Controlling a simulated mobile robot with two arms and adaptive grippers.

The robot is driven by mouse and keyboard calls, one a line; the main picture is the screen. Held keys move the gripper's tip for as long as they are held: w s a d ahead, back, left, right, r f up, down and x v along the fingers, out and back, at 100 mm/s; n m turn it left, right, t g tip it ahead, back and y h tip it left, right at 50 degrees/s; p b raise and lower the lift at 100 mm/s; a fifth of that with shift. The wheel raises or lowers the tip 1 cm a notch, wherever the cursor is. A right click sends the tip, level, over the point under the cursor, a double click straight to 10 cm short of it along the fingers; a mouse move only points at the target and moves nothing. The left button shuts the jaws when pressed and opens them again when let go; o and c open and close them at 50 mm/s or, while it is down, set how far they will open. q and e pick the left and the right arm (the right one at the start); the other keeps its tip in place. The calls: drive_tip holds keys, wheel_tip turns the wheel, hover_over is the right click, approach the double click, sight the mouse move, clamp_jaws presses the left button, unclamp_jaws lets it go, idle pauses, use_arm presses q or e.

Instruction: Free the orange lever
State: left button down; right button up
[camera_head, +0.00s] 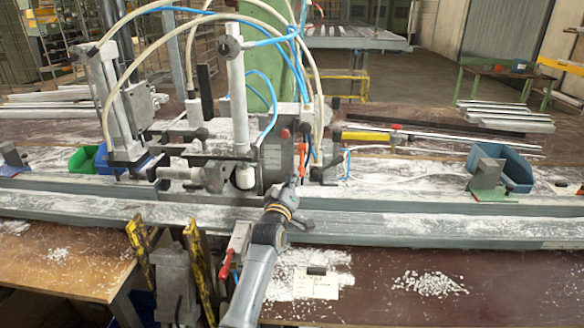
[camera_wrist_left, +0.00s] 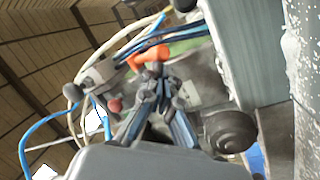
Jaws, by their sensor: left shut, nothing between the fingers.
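The orange lever (camera_head: 302,158) stands roughly upright at the right side of the clamp's grey body (camera_head: 276,158). In the left wrist view the orange lever (camera_wrist_left: 150,55) shows just beyond the fingertips. My left gripper (camera_head: 293,184) comes up from the bottom, just below the lever. It is shut and empty; its fingers (camera_wrist_left: 164,86) lie close together in the left wrist view. I cannot tell whether the fingertips touch the lever. My right gripper is not in view.
Hoses and upright cylinders (camera_head: 236,90) crowd the clamp. A long grey rail (camera_head: 420,228) runs along the bench front. A red handle (camera_head: 226,264) and yellow-edged uprights (camera_head: 196,262) stand in front. A blue bin (camera_head: 515,168) sits right.

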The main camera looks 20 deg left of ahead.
use_arm(q)
drive_tip(key=shift+w+a+f, duration=0.1)
drive_tip(key=shift+w+f, duration=0.25)
drive_tip(key=shift+f, duration=0.15)
drive_tip(key=shift+s, duration=0.1)
drive_tip(key=s+d+f, duration=0.1)
drive_tip(key=s, duration=1)
drive_tip(key=shift+s+d+f, duration=0.15)
drive_tip(key=shift+s+f, duration=0.05)
drive_tip(key=shift+s, duration=0.15)
